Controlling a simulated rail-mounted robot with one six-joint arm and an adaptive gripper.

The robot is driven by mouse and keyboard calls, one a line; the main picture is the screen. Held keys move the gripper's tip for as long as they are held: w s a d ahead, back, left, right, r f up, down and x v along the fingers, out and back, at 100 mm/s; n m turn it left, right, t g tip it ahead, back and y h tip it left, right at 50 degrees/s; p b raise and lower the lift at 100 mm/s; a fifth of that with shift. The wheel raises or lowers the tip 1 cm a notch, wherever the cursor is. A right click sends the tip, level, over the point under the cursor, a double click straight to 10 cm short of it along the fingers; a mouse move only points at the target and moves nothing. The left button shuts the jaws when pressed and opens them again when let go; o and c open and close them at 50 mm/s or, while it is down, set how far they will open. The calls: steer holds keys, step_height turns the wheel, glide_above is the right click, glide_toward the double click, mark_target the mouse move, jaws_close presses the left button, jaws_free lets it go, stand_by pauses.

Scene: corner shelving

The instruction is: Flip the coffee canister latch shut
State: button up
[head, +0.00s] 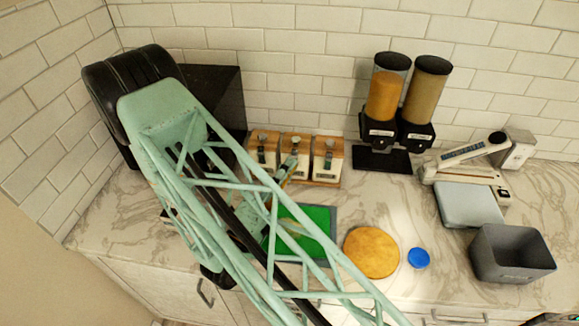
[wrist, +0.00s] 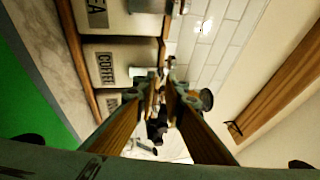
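The coffee canister (head: 303,160) is the middle one of three white canisters with wooden lids, against the back wall. I cannot tell how far the latch is flipped. My gripper (head: 292,160) is in front of the coffee canister, close to its upper front. In the wrist view my gripper (wrist: 164,84) points along the canister row, its tips just beside the latch. The tips look close together with a narrow gap; contact is unclear.
The tea canister (wrist: 92,15) and a third canister flank the coffee one. A black appliance (head: 225,95) stands left, a dispenser pair (head: 400,130) right. A green board (head: 315,220), a round wooden board (head: 371,252), a blue lid (head: 419,258) and a grey bin (head: 510,255) lie in front.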

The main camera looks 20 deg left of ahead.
steer(key=shift+w+d+r, duration=0.1)
steer(key=shift+w, duration=0.2)
jaws_close()
steer(key=shift+w+r+n+g+y+p, duration=0.5)
steer(key=shift+g+p, duration=0.8)
steer(key=shift+p, duration=1.4)
steer(key=shift+w, duration=0.1)
